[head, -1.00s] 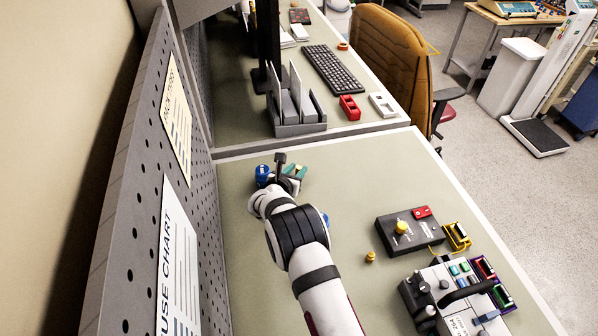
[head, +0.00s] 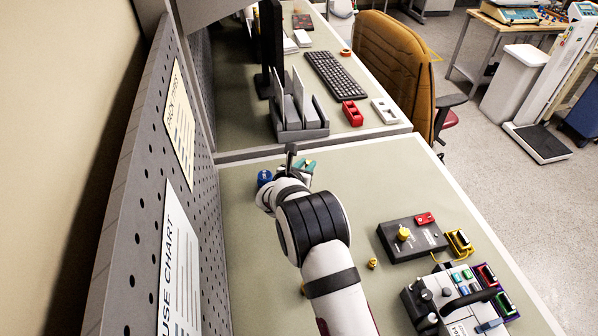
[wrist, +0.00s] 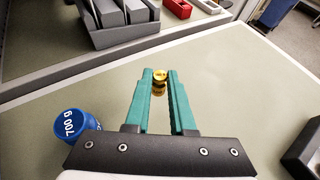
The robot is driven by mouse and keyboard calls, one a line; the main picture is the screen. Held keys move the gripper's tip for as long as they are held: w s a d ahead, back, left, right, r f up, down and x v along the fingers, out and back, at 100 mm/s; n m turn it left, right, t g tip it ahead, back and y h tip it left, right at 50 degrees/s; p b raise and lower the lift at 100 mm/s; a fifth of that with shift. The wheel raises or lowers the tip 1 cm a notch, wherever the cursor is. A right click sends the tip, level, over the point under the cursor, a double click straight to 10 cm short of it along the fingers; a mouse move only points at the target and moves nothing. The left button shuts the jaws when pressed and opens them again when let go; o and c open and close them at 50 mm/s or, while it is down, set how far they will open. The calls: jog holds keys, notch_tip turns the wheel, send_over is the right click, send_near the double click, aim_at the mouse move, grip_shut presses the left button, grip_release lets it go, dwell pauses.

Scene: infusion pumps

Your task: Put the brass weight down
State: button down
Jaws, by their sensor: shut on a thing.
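My gripper (wrist: 160,80) has two green fingers, shut on a small shiny brass weight (wrist: 160,76) at their tips. The weight is over the greenish desk top; I cannot tell whether it touches the surface. In the head view my gripper (head: 303,168) is at the far left of the near desk, close to the divider, and its held weight is hidden there.
A pump (head: 460,300) stands at the near right. A grey file holder (head: 298,118) is beyond the divider. A pegboard (head: 145,230) borders the left. Desk right of the gripper is clear.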

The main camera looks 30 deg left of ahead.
jog(key=d+r+m+h, duration=0.4)
jog(key=d+r, duration=2)
jog(key=d, duration=0.4)
jog(key=s+d+r+m+h, duration=0.2)
jog(key=s+d+r, duration=0.75)
jog(key=d, duration=0.35)
jog(key=d+f+n+y, duration=0.4)
jog(key=d+f+n, duration=0.15)
jog(key=f, duration=0.25)
jog(key=w+a+f+n+g+y, duration=0.5)
jog(key=a+f+n+y, duration=0.45)
jog(key=f, duration=0.25)
jog(key=a+f+n+g, duration=0.1)
jog(key=a+f, duration=0.3)
jog(key=a, duration=0.1)
jog(key=s+a+f+n+g+y, duration=0.1)
jog(key=a+f+g, duration=0.1)
jog(key=a+f, duration=0.3)
jog(key=s+a+f+n+g+y, duration=0.1)
jog(key=a+f+n, duration=0.1)
jog(key=a+f, duration=0.3)
jog(key=shift+a+f+g+y, duration=0.2)
jog(key=shift+a+g+y, duration=0.05)
jog(key=shift+a+g, duration=0.2)
jog(key=shift+a+f, duration=0.15)
jog(key=shift+f, duration=0.9)
jog(key=shift+a+f, duration=0.1)
jog(key=shift+f, duration=0.95)
